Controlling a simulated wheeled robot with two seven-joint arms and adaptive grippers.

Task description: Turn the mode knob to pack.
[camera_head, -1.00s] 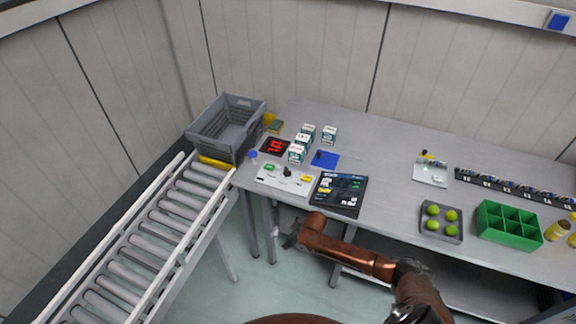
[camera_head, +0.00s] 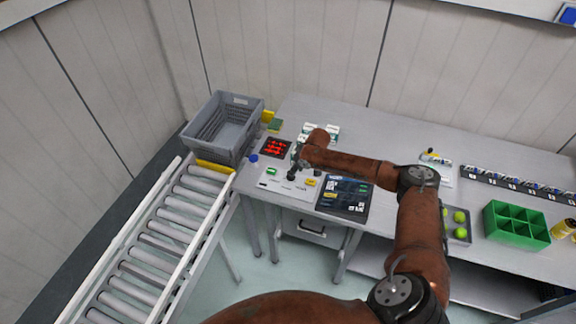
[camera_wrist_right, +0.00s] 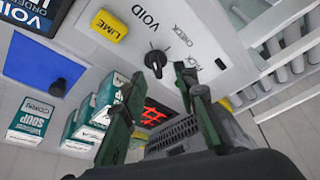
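The black mode knob (camera_wrist_right: 156,60) stands on a light control panel (camera_wrist_right: 205,25), which also shows in the head view (camera_head: 272,184). In the right wrist view, the words VOID and CHECK and a partly covered word ending in CK are printed around the knob. I cannot tell surely which word it points at. My right gripper (camera_wrist_right: 158,76) is open, its two dark fingers apart on either side of the knob's line of view, with nothing between them. In the head view my right gripper (camera_head: 294,164) is over the panel and hides much of the knob. My left gripper is not in view.
Soup boxes (camera_wrist_right: 88,122) stand close by. A grey crate (camera_head: 226,124) and roller conveyor (camera_head: 165,238) are at left.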

